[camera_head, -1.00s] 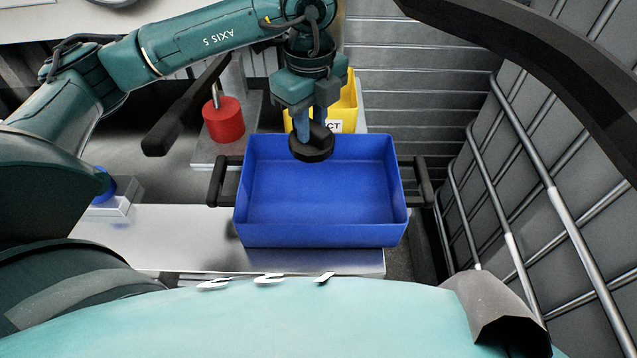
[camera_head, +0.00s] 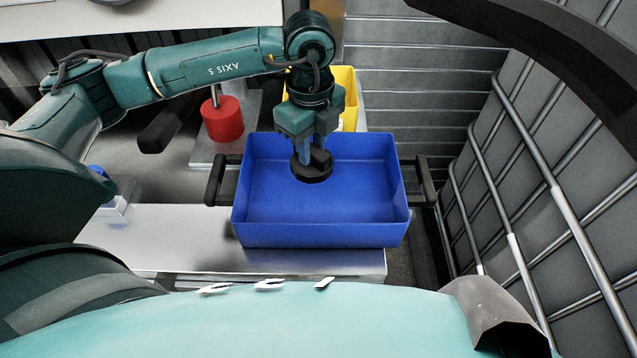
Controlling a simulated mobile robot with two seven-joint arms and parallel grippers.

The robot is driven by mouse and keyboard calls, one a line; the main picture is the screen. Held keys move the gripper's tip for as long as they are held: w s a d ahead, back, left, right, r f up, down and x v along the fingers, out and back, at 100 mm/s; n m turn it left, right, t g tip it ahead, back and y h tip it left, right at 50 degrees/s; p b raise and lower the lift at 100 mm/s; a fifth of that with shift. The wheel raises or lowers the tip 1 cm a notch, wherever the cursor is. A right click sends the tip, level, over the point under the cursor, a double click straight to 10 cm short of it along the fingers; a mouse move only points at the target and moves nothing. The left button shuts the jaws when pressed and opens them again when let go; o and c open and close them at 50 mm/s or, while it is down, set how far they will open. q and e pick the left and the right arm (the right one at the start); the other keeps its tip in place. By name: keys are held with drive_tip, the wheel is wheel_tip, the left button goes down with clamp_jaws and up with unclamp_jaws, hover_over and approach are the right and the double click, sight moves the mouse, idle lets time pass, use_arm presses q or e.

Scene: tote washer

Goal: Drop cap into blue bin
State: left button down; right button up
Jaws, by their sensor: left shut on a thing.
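The blue bin (camera_head: 320,236) is an open rectangular box standing on a metal bench, with dark handles at its left and right sides. My left gripper (camera_head: 312,158) comes down from above, over the back part of the bin's opening. It is shut on the round black cap (camera_head: 312,173). The cap shows against the bin's inside; its exact height above the floor is hard to tell. My right gripper is not in view.
A yellow bin (camera_head: 346,95) stands behind the blue bin, partly hidden by my arm. A red cylinder (camera_head: 222,120) stands on a plate at the back left. A metal bench surface (camera_head: 170,232) lies left of the bin. A cage with metal bars (camera_head: 535,180) bounds the right.

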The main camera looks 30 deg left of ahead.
use_arm(q)
drive_tip(key=c, duration=1.1)
unclamp_jaws()
drive_tip(key=shift+c, duration=0.2)
wheel_tip(320, 180, up, 13)
drive_tip(key=b, duration=0.1)
drive_tip(key=shift+b, duration=0.35)
drive_tip(key=shift+s, duration=0.1)
